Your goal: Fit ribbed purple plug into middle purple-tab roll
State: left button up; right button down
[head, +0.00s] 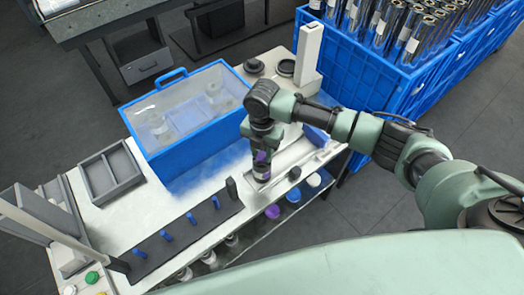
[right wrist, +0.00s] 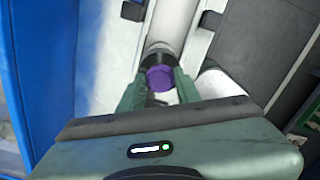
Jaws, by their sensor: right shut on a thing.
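My right gripper (head: 262,152) points down over the white bench and is shut on the purple plug (head: 261,157). In the right wrist view the purple plug (right wrist: 160,78) lies between the two fingers, with a dark ring around its far side. A pale roll (right wrist: 170,28) runs on beyond it in line. In the head view a roll end (head: 262,174) shows directly under the plug. I cannot tell whether the plug is seated in the roll or only held against it. Tabs on the rolls are not clear. My left gripper is not in view.
A blue-framed clear-lidded box (head: 190,150) stands left of the gripper. A dark strip with blue pegs (head: 165,237) lies along the front. Purple, blue and white round items (head: 293,195) sit below the bench edge. Blue crates (head: 345,65) of rolls stand behind.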

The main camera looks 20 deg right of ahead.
jog(key=shift+p, duration=0.3)
dwell(0.6)
jog(key=shift+r, duration=0.15)
jog(key=shift+r+p, duration=0.65)
jog(key=shift+p, duration=0.25)
jog(key=shift+p, duration=0.3)
dwell(0.3)
jog(key=shift+f+b, duration=0.75)
jog(key=shift+f, duration=0.5)
dwell(0.5)
jog(key=shift+r, duration=0.15)
jog(key=shift+r+p, duration=0.65)
jog(key=shift+p, duration=0.25)
